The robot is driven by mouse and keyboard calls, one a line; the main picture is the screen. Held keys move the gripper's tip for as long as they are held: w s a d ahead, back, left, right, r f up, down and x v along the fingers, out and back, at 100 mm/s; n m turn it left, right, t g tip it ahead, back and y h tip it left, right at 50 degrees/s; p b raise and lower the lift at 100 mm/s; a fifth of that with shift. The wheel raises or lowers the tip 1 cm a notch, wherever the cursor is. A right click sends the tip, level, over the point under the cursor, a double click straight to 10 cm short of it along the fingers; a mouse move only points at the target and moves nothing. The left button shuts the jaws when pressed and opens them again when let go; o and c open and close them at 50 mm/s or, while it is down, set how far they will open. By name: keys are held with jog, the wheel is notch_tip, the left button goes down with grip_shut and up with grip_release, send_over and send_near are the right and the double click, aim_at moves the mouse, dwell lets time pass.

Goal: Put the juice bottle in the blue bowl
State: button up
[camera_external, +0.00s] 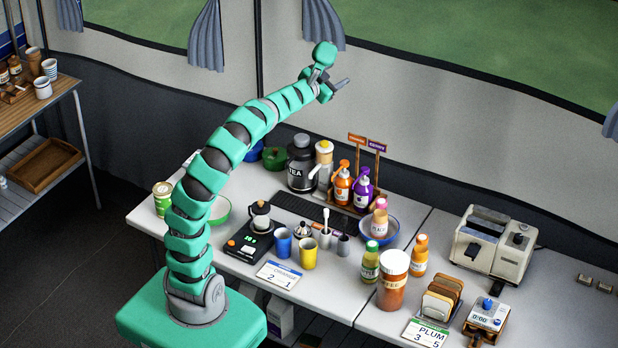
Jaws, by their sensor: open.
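The blue bowl (393,234) stands on the white counter, right of the dark drip mat. A small bottle with a pink cap and a pale label (380,222) stands upright in the bowl or just behind its near rim; I cannot tell exactly. Two similar juice bottles stand in front of the bowl, a green one (370,264) and an orange-capped one (418,256). I cannot tell which is the juice bottle of the task. My gripper (341,86) is open and empty, raised high above the back of the counter, well away from the bowl and bottles.
A large orange jar (393,280) stands close to the green and orange bottles. Two pump bottles (352,188) stand behind the bowl. Blue and yellow cups (308,254), a scale (249,241) and a toaster (492,242) crowd the counter.

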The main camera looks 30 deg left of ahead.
jog(key=s+a+r+n+y, duration=0.3)
jog(key=s+r, duration=0.1)
jog(key=r, duration=0.3)
jog(key=s+a+r+n+y, duration=0.2)
jog(key=s+a+r, duration=0.1)
jog(key=r, duration=0.4)
jog(key=s+r+n+g, duration=0.1)
jog(key=s+r, duration=0.2)
jog(key=s, duration=0.4)
jog(key=s+a+r+n+h, duration=0.1)
jog(key=s+r, duration=0.2)
jog(key=s, duration=0.4)
jog(key=shift+r+n+g+h, duration=0.15)
jog(key=shift+n+g+h, duration=0.15)
jog(key=shift+g, duration=0.1)
